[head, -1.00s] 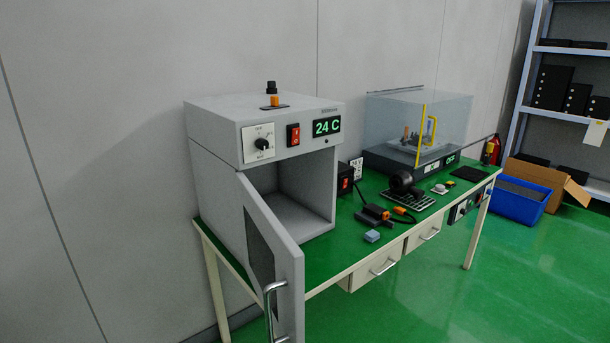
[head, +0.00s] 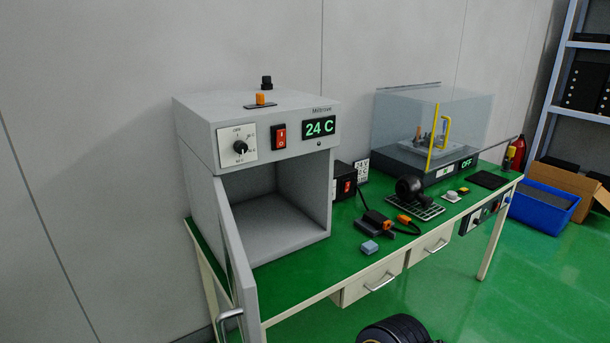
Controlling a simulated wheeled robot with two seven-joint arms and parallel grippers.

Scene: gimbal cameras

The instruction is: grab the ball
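I see no ball that I can make out in the head view. Neither of my grippers shows. A dark, rounded part with a tan ring is cut off by the bottom edge, right of centre; it may be part of my own arm, but I cannot tell. The grey oven (head: 255,120) stands on the green-topped table (head: 330,262) with its door (head: 238,262) open toward me. The part of its chamber (head: 275,215) that I can see is empty.
A clear-covered machine (head: 435,130) stands at the table's back right. A black blower-like tool (head: 410,188), an orange-and-black tool (head: 378,222) and a small blue block (head: 369,247) lie between. A blue bin (head: 540,207) and cardboard box (head: 565,182) sit on the floor.

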